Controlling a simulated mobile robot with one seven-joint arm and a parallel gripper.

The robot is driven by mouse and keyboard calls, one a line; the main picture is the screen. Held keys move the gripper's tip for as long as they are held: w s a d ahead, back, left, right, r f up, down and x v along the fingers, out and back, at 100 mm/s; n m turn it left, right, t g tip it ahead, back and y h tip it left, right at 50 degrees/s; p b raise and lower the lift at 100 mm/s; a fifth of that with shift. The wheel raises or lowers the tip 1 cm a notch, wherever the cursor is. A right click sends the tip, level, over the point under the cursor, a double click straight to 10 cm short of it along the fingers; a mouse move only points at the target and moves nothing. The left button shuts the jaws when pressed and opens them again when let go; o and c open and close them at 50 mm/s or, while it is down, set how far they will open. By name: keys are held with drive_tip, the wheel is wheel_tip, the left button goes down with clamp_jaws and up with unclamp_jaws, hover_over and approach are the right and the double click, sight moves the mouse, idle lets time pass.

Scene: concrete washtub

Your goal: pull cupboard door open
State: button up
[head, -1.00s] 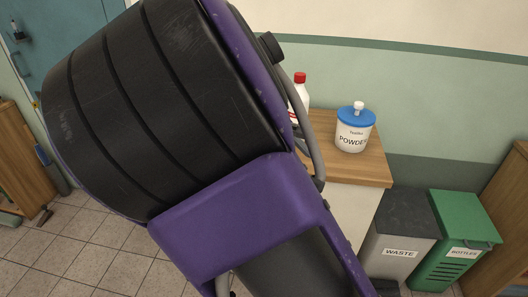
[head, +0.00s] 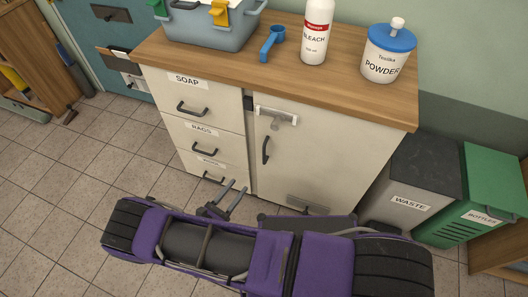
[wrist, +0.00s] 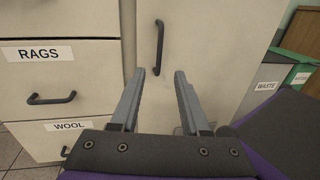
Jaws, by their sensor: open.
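The cream cupboard door (head: 320,160) is under the right part of the wooden counter and looks shut. Its dark upright bar handle (head: 266,150) is near the door's left edge. In the wrist view the handle (wrist: 160,48) is ahead, just beyond and above my fingertips. My gripper (head: 237,187) is open and empty, in front of the cabinet, to the lower left of the handle in the head view. In the wrist view the gripper (wrist: 160,73) points at the door, its two fingers apart, with the handle in line with the gap and not between them.
Drawers labelled SOAP (head: 194,103), RAGS (head: 203,139) and WOOL (wrist: 70,138) are left of the door. A WASTE bin (head: 410,190) and green BOTTLES bin (head: 480,210) stand right. A bleach bottle (head: 316,35) and powder tub (head: 385,60) are on the counter.

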sight(264, 162)
drive_tip(key=x, duration=1.1)
drive_tip(key=f+x, duration=0.1)
drive_tip(key=x, duration=0.5)
clamp_jaws()
idle(1.0)
